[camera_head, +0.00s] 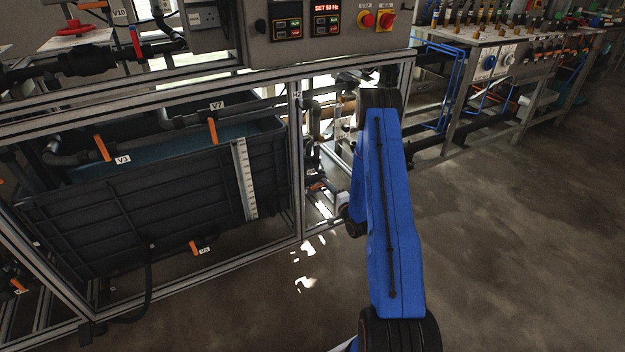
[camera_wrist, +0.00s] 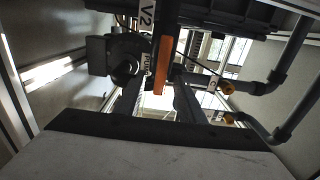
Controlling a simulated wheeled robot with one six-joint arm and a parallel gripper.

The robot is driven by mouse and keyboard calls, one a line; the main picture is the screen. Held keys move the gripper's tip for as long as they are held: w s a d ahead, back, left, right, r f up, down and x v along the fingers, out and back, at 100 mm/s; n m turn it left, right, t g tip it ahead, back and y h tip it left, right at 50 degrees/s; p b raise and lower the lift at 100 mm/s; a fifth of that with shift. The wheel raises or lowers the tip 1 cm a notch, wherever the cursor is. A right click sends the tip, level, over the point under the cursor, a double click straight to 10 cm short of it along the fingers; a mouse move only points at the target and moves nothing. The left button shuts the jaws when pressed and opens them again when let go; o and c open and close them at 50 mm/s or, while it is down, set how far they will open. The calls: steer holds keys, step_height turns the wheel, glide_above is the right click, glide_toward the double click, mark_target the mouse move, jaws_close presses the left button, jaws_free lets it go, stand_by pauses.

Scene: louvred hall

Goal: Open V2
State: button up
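In the wrist view, the V2 label (camera_wrist: 147,14) is at the top, turned on its side. The orange valve lever (camera_wrist: 162,66) runs nearly straight up and down the picture beside it. My gripper (camera_wrist: 158,82) shows as two dark fingers rising from the pale block at the bottom, with a gap between them. The lever's lower end lines up with this gap; I cannot tell whether the fingers touch it. In the head view, my blue arm reaches toward the frame's right end and my gripper cannot be made out. I cannot make out V2's lever there.
In the wrist view, a dark pump-like body (camera_wrist: 124,57) is left of the lever, and grey pipes (camera_wrist: 283,75) with yellow-orange fittings (camera_wrist: 226,87) are right. In the head view, a metal frame (camera_head: 297,160) surrounds a dark tank (camera_head: 150,205). Floor (camera_head: 520,250) at right is clear.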

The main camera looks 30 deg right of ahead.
steer(key=shift+s, duration=2.65)
